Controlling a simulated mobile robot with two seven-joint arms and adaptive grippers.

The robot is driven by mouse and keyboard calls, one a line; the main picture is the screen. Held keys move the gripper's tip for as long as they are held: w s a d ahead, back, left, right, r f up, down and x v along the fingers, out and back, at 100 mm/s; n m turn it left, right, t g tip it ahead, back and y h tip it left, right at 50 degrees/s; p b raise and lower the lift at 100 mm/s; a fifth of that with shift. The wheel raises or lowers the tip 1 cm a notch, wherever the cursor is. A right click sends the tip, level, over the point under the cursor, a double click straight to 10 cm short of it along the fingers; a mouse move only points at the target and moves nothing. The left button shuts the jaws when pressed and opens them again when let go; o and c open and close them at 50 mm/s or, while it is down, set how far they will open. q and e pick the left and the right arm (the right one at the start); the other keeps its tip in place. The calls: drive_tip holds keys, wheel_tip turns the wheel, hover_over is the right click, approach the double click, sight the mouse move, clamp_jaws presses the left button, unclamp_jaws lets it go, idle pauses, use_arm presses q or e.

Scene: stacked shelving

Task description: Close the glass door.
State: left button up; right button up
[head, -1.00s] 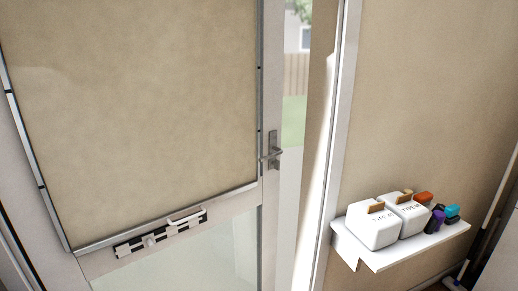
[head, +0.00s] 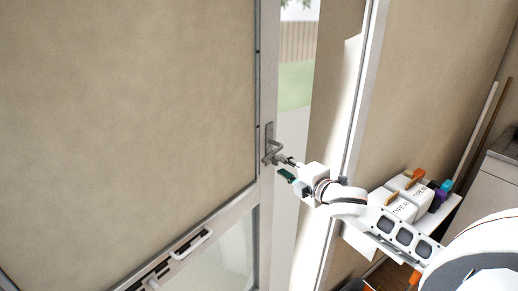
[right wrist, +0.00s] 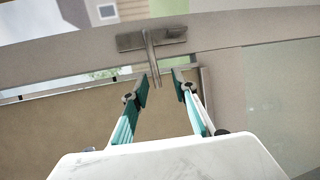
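The glass door (head: 262,215) stands ajar, with a strip of outdoors showing between its edge and the white door frame (head: 358,95). A large beige panel covers its upper part, and clear glass shows below. Its metal lever handle (head: 270,145) is on the door's right edge; it also shows in the right wrist view (right wrist: 151,55). My right gripper (head: 285,168) is beside the handle. In the right wrist view its teal fingers (right wrist: 161,82) are apart, with the lever's end appearing between their tips. Contact cannot be told. My left gripper is not in view.
A white shelf (head: 362,240) on the right wall holds two white boxes (head: 410,190) and several colored items; my right arm partly covers them. A grey cabinet (head: 495,165) stands at far right.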

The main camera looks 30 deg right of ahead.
sight(272, 156)
drive_tip(key=shift+w+d+f+p, duration=0.1)
drive_tip(key=shift+w+p, duration=0.05)
drive_tip(key=shift+w, duration=1.9)
drive_tip(key=shift+w+d+p, duration=0.1)
drive_tip(key=shift+w+p, duration=0.05)
drive_tip(key=shift+w, duration=1.9)
clamp_jaws()
